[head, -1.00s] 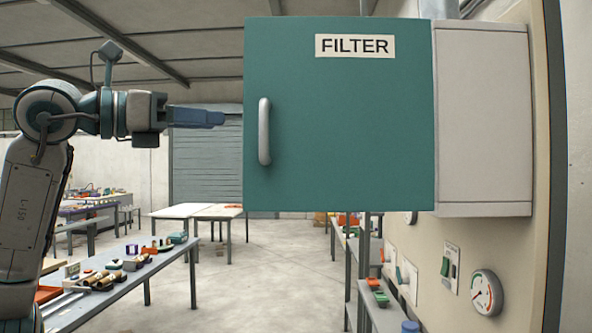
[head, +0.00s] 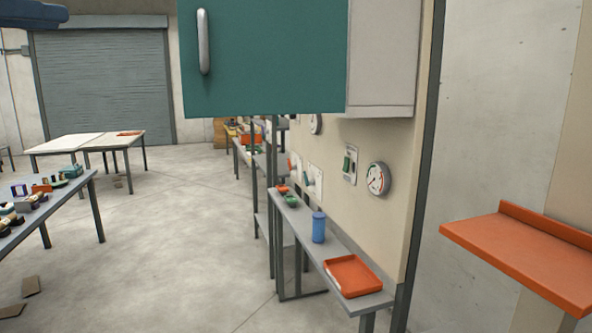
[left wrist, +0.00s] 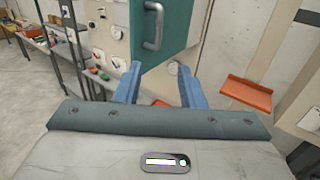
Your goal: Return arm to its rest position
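My left gripper (head: 32,12) shows only in part at the top left edge of the head view, as blue fingers. In the left wrist view the two blue fingers of my left gripper (left wrist: 159,72) stand apart with nothing between them. The teal cabinet door (head: 265,65) with its grey handle (head: 203,42) is at the top of the head view, cut off above. The door also shows beyond the fingertips in the left wrist view (left wrist: 172,28), apart from them. My right gripper is not in view.
A pale cabinet body (head: 382,60) joins the door on the right. Below are a gauge (head: 378,179) and a narrow shelf (head: 345,301) with a blue cup (head: 318,227) and an orange tray (head: 352,276). An orange wall shelf (head: 520,255) juts out at right.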

